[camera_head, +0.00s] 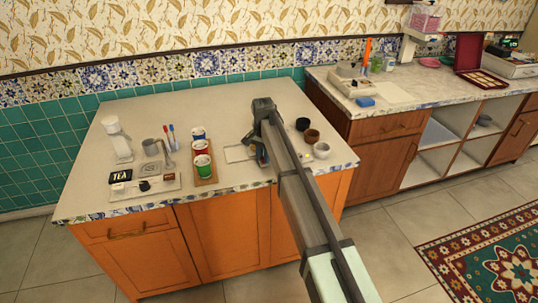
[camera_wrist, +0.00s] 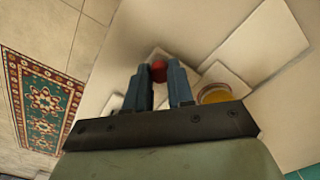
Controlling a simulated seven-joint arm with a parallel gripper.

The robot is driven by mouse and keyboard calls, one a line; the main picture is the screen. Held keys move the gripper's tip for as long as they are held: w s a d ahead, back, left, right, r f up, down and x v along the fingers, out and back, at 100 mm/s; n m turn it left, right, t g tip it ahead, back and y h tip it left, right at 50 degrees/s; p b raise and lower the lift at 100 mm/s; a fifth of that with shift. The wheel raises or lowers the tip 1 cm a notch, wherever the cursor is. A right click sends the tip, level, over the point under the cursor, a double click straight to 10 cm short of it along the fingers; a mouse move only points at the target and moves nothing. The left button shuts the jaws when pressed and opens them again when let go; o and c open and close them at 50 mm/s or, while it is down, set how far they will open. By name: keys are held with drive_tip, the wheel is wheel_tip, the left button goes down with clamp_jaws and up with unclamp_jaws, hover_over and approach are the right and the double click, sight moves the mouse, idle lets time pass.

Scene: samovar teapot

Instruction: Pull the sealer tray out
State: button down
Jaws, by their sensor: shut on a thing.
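My gripper (camera_wrist: 160,72) is closed around a small round red knob (camera_wrist: 158,71), seen between its two blue-grey fingertips in the wrist view. A pale flat piece (camera_wrist: 160,53) lies at the knob; I cannot tell for certain that it is the sealer tray. A larger white slab (camera_wrist: 268,38) and a round yellow part (camera_wrist: 216,94) on another pale piece lie to the right. In the head view my gripper (camera_head: 261,154) is low over the counter beside a white flat plate (camera_head: 238,154). My arm hides most of the sealer there.
Dark, brown and white cups (camera_head: 312,136) stand close right of my arm. A wooden rack (camera_head: 204,168) with several coloured cans is to the left. A tea tray (camera_head: 145,188) stands farther left. The counter's front edge (camera_head: 225,188) is near; the back of the counter (camera_head: 200,108) is clear.

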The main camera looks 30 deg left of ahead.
drive_tip(key=s+a, duration=0.5)
drive_tip(key=shift+s+a, duration=0.35)
drive_tip(key=shift+a, duration=0.05)
drive_tip(key=c, duration=1)
unclamp_jaws()
drive_tip(key=shift+r, duration=0.1)
wheel_tip(320, 180, up, 14)
drive_tip(key=shift+f, duration=0.15)
